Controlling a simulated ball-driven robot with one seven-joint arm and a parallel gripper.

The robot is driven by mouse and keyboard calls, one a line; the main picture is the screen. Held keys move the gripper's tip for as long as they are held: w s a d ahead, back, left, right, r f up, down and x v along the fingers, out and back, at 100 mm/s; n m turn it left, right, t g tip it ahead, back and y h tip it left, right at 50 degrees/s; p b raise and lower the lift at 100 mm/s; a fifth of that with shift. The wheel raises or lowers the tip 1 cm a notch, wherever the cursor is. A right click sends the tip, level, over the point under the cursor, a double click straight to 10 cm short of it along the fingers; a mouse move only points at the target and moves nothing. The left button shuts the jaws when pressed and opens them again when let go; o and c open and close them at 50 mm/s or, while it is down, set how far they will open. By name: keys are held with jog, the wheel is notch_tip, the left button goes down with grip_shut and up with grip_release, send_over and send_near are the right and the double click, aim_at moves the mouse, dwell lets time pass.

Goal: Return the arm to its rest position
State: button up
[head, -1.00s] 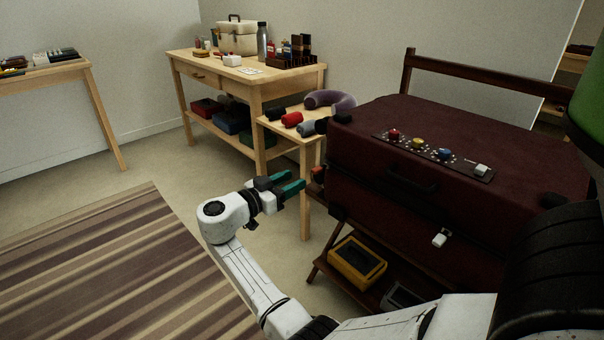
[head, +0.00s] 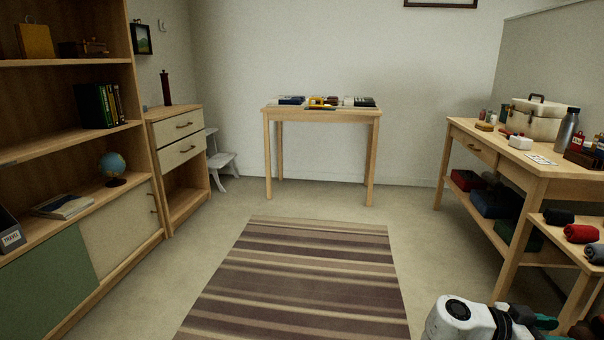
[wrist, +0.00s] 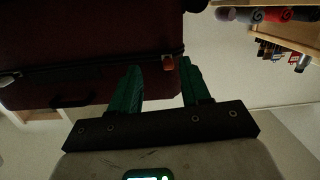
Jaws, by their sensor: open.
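My gripper (wrist: 162,88) is open and empty in the wrist view, its two green fingers apart. In the head view it is at the bottom right corner, where my white wrist and part of the green fingers (head: 545,322) show, and the rest of the arm is out of the picture. The dark red suitcase (wrist: 85,45) fills the upper left of the wrist view, beyond the fingers. The suitcase is not in the current head view.
A low side table with rolled cloths (head: 581,233) stands near my gripper. A workbench (head: 540,168) is behind it. A striped rug (head: 300,290) lies on open floor. A shelf unit (head: 75,160) stands at the left; a small table (head: 320,112) stands at the back wall.

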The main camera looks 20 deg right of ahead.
jog(key=s+a+f+n+t+y, duration=0.35)
jog(key=a+f+n, duration=0.25)
jog(key=a+f, duration=0.2)
jog(key=s+a+f+n+t+y, duration=0.35)
jog(key=a+f+n, duration=0.3)
jog(key=f, duration=0.25)
jog(key=s+a+f+n+t+y, duration=0.1)
jog(key=s+a+n+y, duration=0.35)
jog(key=a, duration=0.45)
jog(key=s+a+f+n+t+y, duration=0.1)
jog(key=s+a+n+y, duration=0.3)
jog(key=a, duration=0.5)
notch_tip(320, 180, up, 33)
jog(key=p, duration=3.2)
jog(key=shift+w+d+f+n+h+p, duration=0.15)
jog(key=shift+w+d+n+h+p, duration=0.15)
jog(key=shift+w+n+h+p, duration=0.15)
jog(key=shift+s, duration=0.1)
